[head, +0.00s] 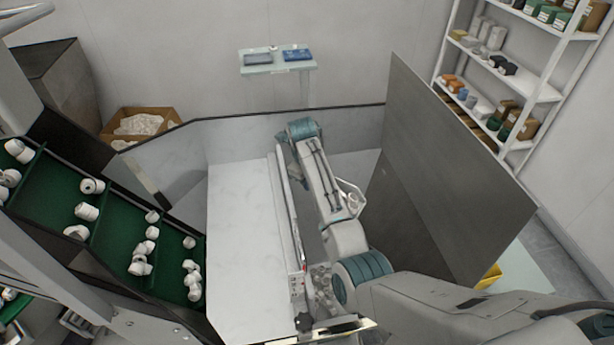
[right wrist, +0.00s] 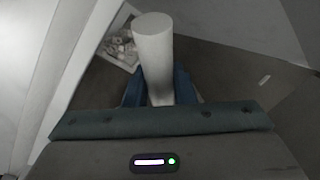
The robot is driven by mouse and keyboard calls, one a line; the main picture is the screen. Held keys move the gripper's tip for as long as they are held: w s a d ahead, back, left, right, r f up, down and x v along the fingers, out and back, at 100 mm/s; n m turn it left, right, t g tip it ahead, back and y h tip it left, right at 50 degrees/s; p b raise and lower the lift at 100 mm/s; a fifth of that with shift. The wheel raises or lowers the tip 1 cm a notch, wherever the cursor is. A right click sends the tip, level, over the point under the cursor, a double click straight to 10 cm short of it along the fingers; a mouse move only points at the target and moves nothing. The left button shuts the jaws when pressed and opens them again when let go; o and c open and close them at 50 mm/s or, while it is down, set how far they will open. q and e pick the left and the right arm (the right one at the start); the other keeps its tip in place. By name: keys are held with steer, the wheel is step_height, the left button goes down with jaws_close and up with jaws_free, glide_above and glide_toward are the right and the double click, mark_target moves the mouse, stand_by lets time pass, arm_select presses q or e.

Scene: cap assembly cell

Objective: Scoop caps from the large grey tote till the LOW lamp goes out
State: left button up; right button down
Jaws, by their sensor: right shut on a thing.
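My right gripper (right wrist: 160,88) is shut on a plain white cylinder (right wrist: 153,50), which looks like a handle. What the handle belongs to is hidden. In the head view my right arm reaches over a narrow space beside a white panel, and its fingers are hidden. A heap of pale caps (head: 321,278) lies low beside my arm. Small pale pieces (right wrist: 121,46) also show beyond the cylinder in the right wrist view. I cannot make out the large grey tote for certain. A small marked plate (head: 297,287) has red spots; I cannot read a LOW lamp there. My left gripper is out of view.
A green sorting tray (head: 115,235) with several white fittings stands at the left. A large dark panel (head: 455,180) rises right of my arm. A cardboard box (head: 142,124) and a small wall shelf (head: 277,66) are behind. The white surface (head: 242,230) is bare.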

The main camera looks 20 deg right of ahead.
steer(key=shift+s+d+r+t+y, duration=0.2)
steer(key=shift+d+r+t+y, duration=0.15)
steer(key=shift+r, duration=0.25)
steer(key=r+t, duration=0.1)
steer(key=s+d+r+t+y, duration=0.1)
steer(key=r, duration=0.1)
steer(key=s+r+t+y, duration=0.1)
steer(key=shift+d+r+y, duration=0.25)
steer(key=shift+d, duration=0.05)
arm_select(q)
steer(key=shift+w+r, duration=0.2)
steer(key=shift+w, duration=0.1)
arm_select(e)
steer(key=s+d+r+m+t+y, duration=0.1)
steer(key=s+d+r+t+y, duration=0.3)
steer(key=s+d+r, duration=0.1)
steer(key=shift+s+d+t, duration=0.15)
steer(key=shift+s+t, duration=0.2)
steer(key=shift+f, duration=0.1)
